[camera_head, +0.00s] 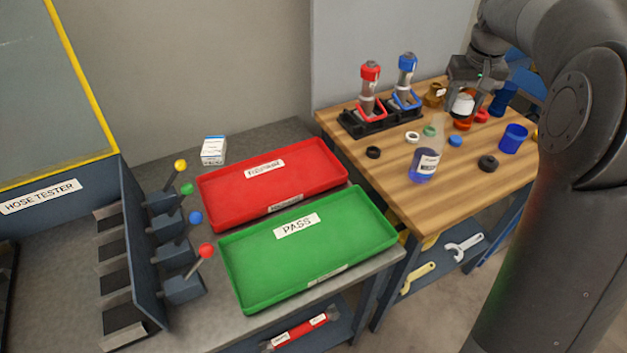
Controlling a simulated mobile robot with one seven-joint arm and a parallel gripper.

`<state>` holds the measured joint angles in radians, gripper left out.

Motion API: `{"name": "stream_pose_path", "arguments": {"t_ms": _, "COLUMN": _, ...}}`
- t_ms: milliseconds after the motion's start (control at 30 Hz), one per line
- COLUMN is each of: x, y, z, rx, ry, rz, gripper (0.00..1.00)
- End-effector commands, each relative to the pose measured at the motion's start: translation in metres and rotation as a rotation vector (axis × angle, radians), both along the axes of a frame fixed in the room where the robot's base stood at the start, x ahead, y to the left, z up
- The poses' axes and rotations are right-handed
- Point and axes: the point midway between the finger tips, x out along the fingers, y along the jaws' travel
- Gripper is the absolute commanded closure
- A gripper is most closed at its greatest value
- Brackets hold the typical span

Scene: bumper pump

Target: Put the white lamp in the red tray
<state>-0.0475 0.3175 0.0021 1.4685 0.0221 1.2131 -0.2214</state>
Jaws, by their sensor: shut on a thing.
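The red tray (225,194) lies on the grey bench at centre left, with a white label that is hard to read and no object in it. My gripper (466,96) is over the back of the wooden table at the upper right, pointing down. It is shut on a small white thing (463,104) with a dark top, partly hidden by the fingers. Orange-red shows just below it. I cannot tell for sure that it is the white lamp, nor whether it touches the table. No other clear white lamp shows.
A green PASS tray (325,247) lies in front of the red one. A hose tester (150,255) with coloured levers stands left. On the wooden table (405,205) are a bottle of blue liquid (426,160), a black rack (352,123) with red and blue pumps, rings and blue cups.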

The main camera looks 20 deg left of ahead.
Motion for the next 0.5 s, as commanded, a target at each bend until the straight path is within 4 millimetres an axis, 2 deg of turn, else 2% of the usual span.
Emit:
{"name": "stream_pose_path", "arguments": {"t_ms": 33, "x": 0.002, "y": 0.032, "z": 0.0, "rx": 0.0, "ry": 0.001, "rz": 0.071, "gripper": 0.79}}
{"name": "stream_pose_path", "arguments": {"t_ms": 100, "x": 0.002, "y": 0.071, "z": 0.0, "rx": -0.001, "ry": 0.001, "rz": 0.159, "gripper": 0.79}}
{"name": "stream_pose_path", "arguments": {"t_ms": 267, "x": -0.006, "y": 0.158, "z": -0.001, "rx": -0.001, "ry": 0.001, "rz": 0.358, "gripper": 0.79}}
{"name": "stream_pose_path", "arguments": {"t_ms": 400, "x": -0.024, "y": 0.233, "z": -0.001, "rx": 0.001, "ry": 0.001, "rz": 0.528, "gripper": 0.79}}
{"name": "stream_pose_path", "arguments": {"t_ms": 500, "x": -0.04, "y": 0.278, "z": -0.001, "rx": 0.003, "ry": 0.002, "rz": 0.634, "gripper": 0.79}}
